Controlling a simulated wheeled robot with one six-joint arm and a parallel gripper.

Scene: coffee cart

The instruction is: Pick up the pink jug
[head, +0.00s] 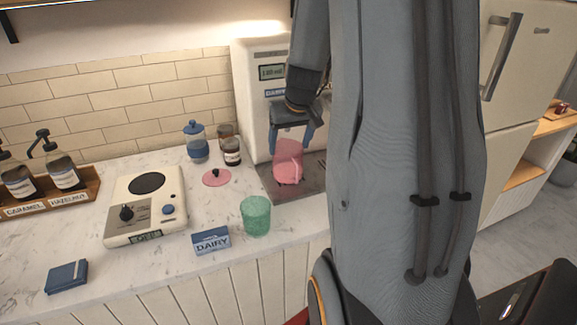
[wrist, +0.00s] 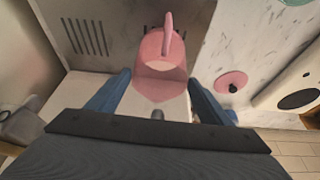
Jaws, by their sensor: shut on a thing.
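The pink jug (head: 288,162) stands at the drip tray of the white dairy machine in the head view. In the wrist view the pink jug (wrist: 160,75) lies between the blue fingers, with its handle pointing away from my gripper. My gripper (head: 290,140) comes down from above, and its blue fingers are shut on the jug's sides. The fingers also show in the wrist view (wrist: 158,100). I cannot tell whether the jug's base touches the tray.
The white machine (head: 258,100) stands close behind the jug. A green cup (head: 256,216), a DAIRY box (head: 211,241), a pink lid (head: 216,178), a hot plate (head: 146,205) and a jar (head: 196,142) stand to the left.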

